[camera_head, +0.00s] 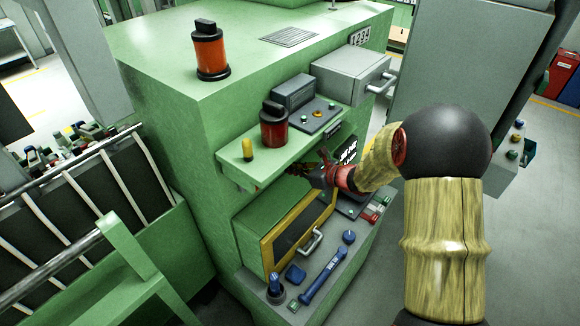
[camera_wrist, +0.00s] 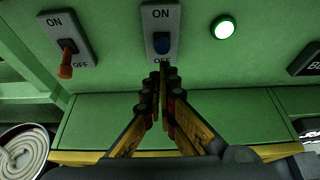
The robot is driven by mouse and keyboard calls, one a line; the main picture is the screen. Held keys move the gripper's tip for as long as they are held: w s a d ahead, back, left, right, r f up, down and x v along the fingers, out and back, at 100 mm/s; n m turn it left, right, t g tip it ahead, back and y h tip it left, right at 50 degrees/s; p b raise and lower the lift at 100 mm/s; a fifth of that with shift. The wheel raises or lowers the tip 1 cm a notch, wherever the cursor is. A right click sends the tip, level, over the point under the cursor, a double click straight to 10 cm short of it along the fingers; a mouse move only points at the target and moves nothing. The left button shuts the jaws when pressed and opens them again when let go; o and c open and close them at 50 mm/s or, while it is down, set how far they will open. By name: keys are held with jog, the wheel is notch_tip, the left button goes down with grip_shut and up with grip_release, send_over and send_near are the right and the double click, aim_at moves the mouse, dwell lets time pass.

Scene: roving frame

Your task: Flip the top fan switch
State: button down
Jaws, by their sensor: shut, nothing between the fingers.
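Two grey switch plates marked ON above and OFF below are on the green panel in the wrist view; no fan label shows. The middle switch (camera_wrist: 161,20) has a blue lever (camera_wrist: 161,44), seen nearly end-on. The left switch (camera_wrist: 66,38) has an orange lever (camera_wrist: 66,70) tilted down beside OFF. My gripper (camera_wrist: 162,72) is shut and empty, its tips just below the blue lever and partly over its OFF mark. I cannot tell whether they touch. In the head view, my gripper (camera_head: 326,174) is under the green shelf, and the switches are hidden.
A lit green button (camera_wrist: 224,28) is right of the switches. The green shelf (camera_head: 235,168) overhangs my gripper. Below are a yellow-framed door (camera_head: 268,252) and a lower ledge with a blue lever handle (camera_head: 323,276). A coiled hose (camera_wrist: 22,152) is at lower left.

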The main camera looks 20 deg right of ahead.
jog(key=shift+f, duration=0.3)
jog(key=shift+r+p, duration=0.35)
jog(key=shift+r, duration=0.55)
jog(key=shift+f, duration=0.1)
jog(key=f+b, duration=0.1)
jog(key=s+d+f+b, duration=0.1)
jog(key=f+b, duration=0.2)
jog(key=shift+s+d, duration=0.15)
jog(key=shift+s, duration=0.1)
jog(key=s+d+r, duration=0.4)
jog(key=s+r, duration=0.1)
jog(key=r, duration=0.2)
jog(key=shift+s+r, duration=0.2)
jog(key=shift+s, duration=0.1)
